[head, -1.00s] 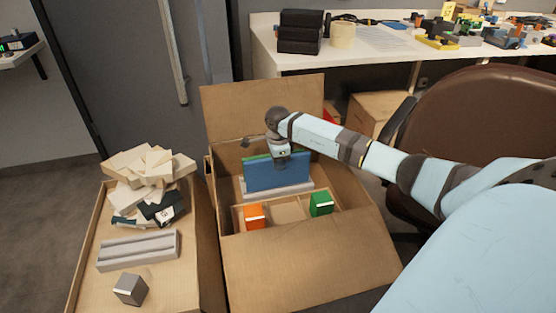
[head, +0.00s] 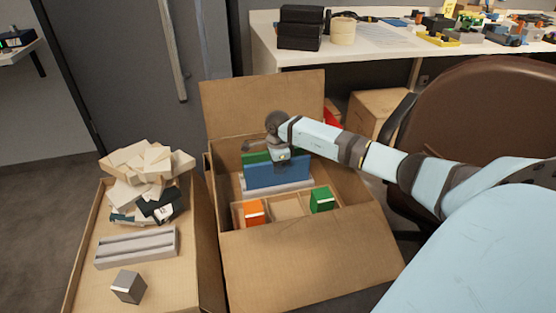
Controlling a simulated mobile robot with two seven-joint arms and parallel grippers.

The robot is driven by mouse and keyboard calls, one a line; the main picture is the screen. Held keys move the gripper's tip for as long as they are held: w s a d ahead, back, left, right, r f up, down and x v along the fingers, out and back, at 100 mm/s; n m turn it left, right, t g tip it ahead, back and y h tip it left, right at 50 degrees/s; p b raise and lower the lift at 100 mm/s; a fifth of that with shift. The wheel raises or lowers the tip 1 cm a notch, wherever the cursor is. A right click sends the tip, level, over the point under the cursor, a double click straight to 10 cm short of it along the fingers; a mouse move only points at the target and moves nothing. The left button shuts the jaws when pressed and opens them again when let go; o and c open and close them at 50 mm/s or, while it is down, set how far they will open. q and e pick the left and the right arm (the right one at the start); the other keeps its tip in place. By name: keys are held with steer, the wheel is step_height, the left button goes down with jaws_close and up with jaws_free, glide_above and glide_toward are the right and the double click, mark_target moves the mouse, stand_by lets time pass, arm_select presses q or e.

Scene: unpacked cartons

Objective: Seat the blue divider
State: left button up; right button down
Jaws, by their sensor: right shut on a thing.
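The blue divider (head: 278,174) is an upright panel inside the open carton (head: 300,252). My right gripper (head: 280,157) reaches in from above and is shut on its top edge. The divider stands over a light grey slotted rack (head: 280,188), its lower edge at the rack. I cannot tell how deep it sits in a slot. A green divider (head: 256,157) stands behind it, partly hidden by the blue one and the gripper. My left gripper is not in view.
The carton's front tray holds an orange block (head: 254,212) and a green block (head: 321,200) around an empty compartment. At left, another carton bears a grey slotted block (head: 137,247), a grey cube (head: 129,287) and piled pale pieces (head: 150,165). A brown chair (head: 480,115) stands right.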

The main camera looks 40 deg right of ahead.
steer(key=c, duration=1)
jaws_free()
steer(key=shift+f, duration=0.1)
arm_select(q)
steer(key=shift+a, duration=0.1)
arm_select(e)
step_height(320, 180, up, 2)
steer(key=shift+d+r+p, duration=0.1)
steer(key=shift+p, duration=0.8)
step_height(320, 180, up, 4)
steer(key=p, duration=0.3)
steer(key=shift+r, duration=0.2)
steer(key=shift+r+p, duration=0.55)
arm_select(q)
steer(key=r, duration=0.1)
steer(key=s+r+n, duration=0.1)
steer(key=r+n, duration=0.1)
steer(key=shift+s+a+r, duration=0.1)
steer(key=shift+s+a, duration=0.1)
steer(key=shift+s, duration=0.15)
arm_select(e)
steer(key=shift+f, duration=0.1)
